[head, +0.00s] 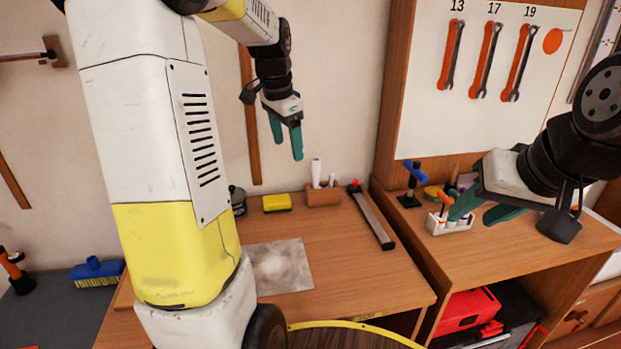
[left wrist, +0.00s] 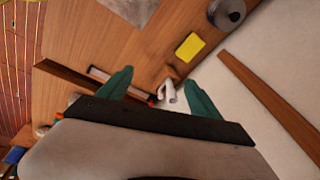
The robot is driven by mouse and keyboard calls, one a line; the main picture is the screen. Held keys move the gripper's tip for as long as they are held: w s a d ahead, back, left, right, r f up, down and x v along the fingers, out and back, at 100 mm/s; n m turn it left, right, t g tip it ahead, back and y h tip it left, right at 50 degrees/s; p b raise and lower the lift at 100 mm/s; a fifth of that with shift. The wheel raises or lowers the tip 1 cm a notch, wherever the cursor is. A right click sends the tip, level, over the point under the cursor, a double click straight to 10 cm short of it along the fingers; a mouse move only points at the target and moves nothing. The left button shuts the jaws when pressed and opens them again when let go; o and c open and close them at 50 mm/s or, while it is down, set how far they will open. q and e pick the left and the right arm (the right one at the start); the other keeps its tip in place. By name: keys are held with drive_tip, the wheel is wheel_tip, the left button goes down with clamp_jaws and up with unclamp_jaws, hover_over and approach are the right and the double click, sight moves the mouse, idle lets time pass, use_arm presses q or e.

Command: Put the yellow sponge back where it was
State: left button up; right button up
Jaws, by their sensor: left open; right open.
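The yellow sponge (head: 277,203) lies on the wooden desk near the wall, just left of a small wooden holder with white items. The sponge also shows in the left wrist view (left wrist: 190,47), beyond the fingertips. My left gripper (head: 285,150) is open and empty, raised above the back of the desk near the wall. Its two green fingers also show in the left wrist view (left wrist: 160,85). My right gripper (head: 478,217) is open and empty at the right, in front of the white rack of tools.
A grey stained sheet (head: 278,267) lies in front. A blue brush (head: 97,272) lies far left.

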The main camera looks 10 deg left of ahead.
use_arm(q)
drive_tip(key=s+d+r+n+t+h, duration=0.1)
drive_tip(key=s+d+n, duration=0.2)
drive_tip(key=s, duration=0.8)
drive_tip(key=s+d+r+n+t, duration=0.1)
drive_tip(key=s+d+n, duration=0.3)
drive_tip(key=s, duration=0.7)
drive_tip(key=shift+s+d+r+n+t+h, duration=0.2)
drive_tip(key=shift+s+d+n+t+h, duration=0.15)
drive_tip(key=shift+d+t, duration=0.65)
drive_tip(key=shift+d, duration=0.15)
